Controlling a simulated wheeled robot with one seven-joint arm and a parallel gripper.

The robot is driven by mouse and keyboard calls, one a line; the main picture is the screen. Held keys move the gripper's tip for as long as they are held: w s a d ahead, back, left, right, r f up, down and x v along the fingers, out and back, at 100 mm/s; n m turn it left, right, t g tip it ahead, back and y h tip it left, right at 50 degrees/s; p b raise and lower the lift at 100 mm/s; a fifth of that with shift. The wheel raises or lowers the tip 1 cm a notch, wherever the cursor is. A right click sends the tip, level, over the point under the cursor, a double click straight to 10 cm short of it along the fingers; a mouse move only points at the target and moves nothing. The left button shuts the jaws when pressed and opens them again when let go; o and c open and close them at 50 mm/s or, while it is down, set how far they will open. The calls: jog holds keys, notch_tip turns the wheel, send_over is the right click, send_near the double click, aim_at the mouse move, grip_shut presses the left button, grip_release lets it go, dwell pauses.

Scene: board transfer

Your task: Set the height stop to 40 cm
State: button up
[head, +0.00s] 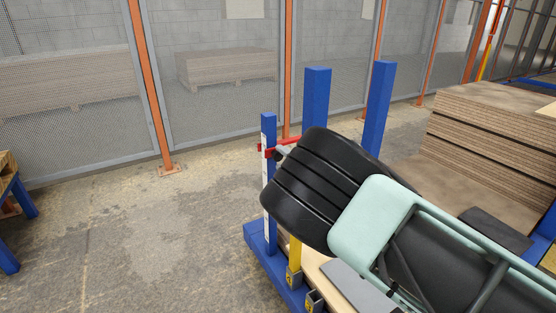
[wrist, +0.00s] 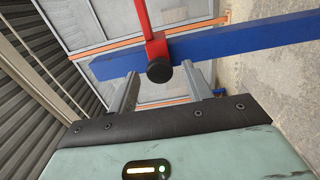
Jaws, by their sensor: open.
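The height stop is a red slider (wrist: 155,48) with a red rod and a round black knob (wrist: 158,72), mounted on a blue post (wrist: 240,38). In the head view the red stop (head: 288,140) sits high on the left blue post (head: 269,128), and a white scale strip (head: 265,215) runs down that post. The scale's figures are too small to read. My gripper (wrist: 159,73) is open, with one grey finger on each side of the knob. I cannot tell whether either finger touches it. In the head view my arm hides most of the gripper.
Two taller blue posts (head: 316,95) (head: 379,105) stand behind the stop. A yellow upright (head: 295,255) stands near the blue base (head: 262,258). Stacked boards (head: 480,125) lie at the right. A mesh fence (head: 220,80) runs behind.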

aim_at(272, 163)
jog(key=shift+x, duration=1.4)
grip_shut()
notch_tip(272, 163, down, 5)
jog(key=b, duration=0.3)
jog(key=shift+r, duration=0.3)
grip_release()
jog(key=shift+r, duration=0.1)
